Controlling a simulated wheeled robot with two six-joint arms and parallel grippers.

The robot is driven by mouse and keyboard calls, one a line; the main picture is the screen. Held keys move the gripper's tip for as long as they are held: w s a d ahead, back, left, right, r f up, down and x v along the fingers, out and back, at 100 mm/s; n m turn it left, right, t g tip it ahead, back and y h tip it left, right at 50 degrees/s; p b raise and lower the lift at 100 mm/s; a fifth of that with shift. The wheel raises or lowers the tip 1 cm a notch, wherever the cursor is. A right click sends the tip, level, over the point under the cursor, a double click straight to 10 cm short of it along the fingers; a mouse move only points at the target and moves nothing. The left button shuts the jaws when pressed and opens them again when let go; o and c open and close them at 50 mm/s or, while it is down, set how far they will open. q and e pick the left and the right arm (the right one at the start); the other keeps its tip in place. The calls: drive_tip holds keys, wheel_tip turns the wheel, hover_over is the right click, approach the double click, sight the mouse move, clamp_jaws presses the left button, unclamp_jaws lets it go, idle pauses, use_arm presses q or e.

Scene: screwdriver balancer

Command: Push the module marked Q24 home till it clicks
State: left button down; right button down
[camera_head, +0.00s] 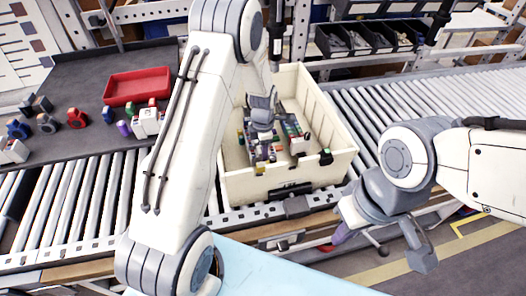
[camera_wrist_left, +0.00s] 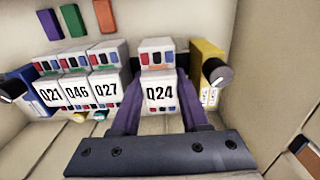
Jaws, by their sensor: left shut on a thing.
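The Q24 module (camera_wrist_left: 159,96) is a white block with a black-lettered label, upright in the left wrist view. My left gripper (camera_wrist_left: 160,80) is shut on it, one purple finger at each side. Modules Q21 (camera_wrist_left: 50,93), Q46 (camera_wrist_left: 75,92) and Q27 (camera_wrist_left: 105,90) stand to its left, with a gap between Q27 and Q24. The base under Q24 is hidden, so I cannot tell how deep it sits. In the head view my left gripper (camera_head: 262,135) reaches down into a cream bin (camera_head: 335,135). My right gripper (camera_head: 345,232) is outside the bin, its jaw opening unclear.
A yellow block with a dark knob (camera_wrist_left: 207,75) stands close right of Q24. A blue block (camera_wrist_left: 15,88) is at the far left. The bin stands on a roller conveyor (camera_head: 90,195). A red tray (camera_head: 138,86) and loose parts lie on the dark table at left.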

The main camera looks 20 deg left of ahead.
use_arm(q)
drive_tip(key=shift+f+b, duration=0.3)
drive_tip(key=shift+f, duration=0.35)
idle(0.9)
idle(0.4)
drive_tip(key=shift+c, duration=1.6)
unclamp_jaws()
drive_tip(key=shift+r, duration=0.1)
wheel_tip(320, 180, up, 10)
drive_tip(key=shift+r+b, duration=0.15)
drive_tip(key=shift+b, duration=0.35)
drive_tip(key=shift+r, duration=0.1)
